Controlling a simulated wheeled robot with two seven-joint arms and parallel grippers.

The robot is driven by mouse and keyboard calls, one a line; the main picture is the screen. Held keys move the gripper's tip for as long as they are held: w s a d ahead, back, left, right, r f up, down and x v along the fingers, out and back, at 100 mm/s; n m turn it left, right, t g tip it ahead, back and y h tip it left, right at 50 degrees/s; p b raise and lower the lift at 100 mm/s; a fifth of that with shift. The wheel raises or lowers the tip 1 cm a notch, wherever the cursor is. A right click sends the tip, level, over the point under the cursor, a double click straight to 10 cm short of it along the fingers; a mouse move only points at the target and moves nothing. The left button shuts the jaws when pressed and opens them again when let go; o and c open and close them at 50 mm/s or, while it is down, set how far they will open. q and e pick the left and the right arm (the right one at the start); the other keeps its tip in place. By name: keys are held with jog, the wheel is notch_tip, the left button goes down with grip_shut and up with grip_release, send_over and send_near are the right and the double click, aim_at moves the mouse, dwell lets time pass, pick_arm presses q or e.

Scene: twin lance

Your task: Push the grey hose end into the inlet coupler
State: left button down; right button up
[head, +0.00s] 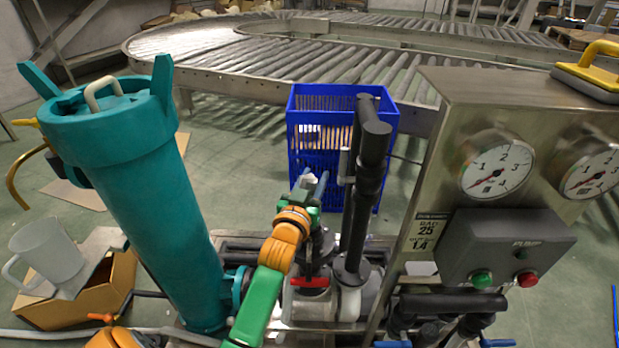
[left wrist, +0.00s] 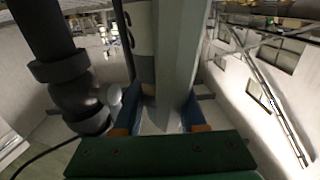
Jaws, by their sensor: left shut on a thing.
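My left gripper (head: 312,183) is at the middle of the head view, beyond my green and orange arm and just left of a thick black pipe. In the left wrist view its blue-lined jaws (left wrist: 160,118) are shut on a long, flat-sided grey part (left wrist: 176,55). I cannot tell whether this is the hose end. A grey hose (head: 70,334) lies along the lower left of the head view. My arm and the crowded pipework hide much there, and I cannot pick out the inlet coupler. My right gripper is out of view.
A tall teal housing (head: 150,200) stands left. Black pipes (head: 362,185) rise right of my gripper; they also show in the wrist view (left wrist: 62,65). A steel gauge panel (head: 450,150) stands right. A blue crate (head: 305,155) and roller conveyor (head: 250,50) are behind.

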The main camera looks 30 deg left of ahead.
pick_arm(q)
jog(key=shift+f, duration=0.35)
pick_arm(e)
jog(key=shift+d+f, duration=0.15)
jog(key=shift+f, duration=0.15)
pick_arm(q)
jog(key=shift+f+b, duration=0.3)
jog(key=shift+b, duration=0.15)
jog(key=shift+f, duration=0.1)
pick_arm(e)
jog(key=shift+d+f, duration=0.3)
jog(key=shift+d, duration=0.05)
pick_arm(q)
jog(key=shift+f, duration=0.1)
jog(key=shift+c, duration=2.2)
grip_release()
jog(key=shift+o, duration=0.2)
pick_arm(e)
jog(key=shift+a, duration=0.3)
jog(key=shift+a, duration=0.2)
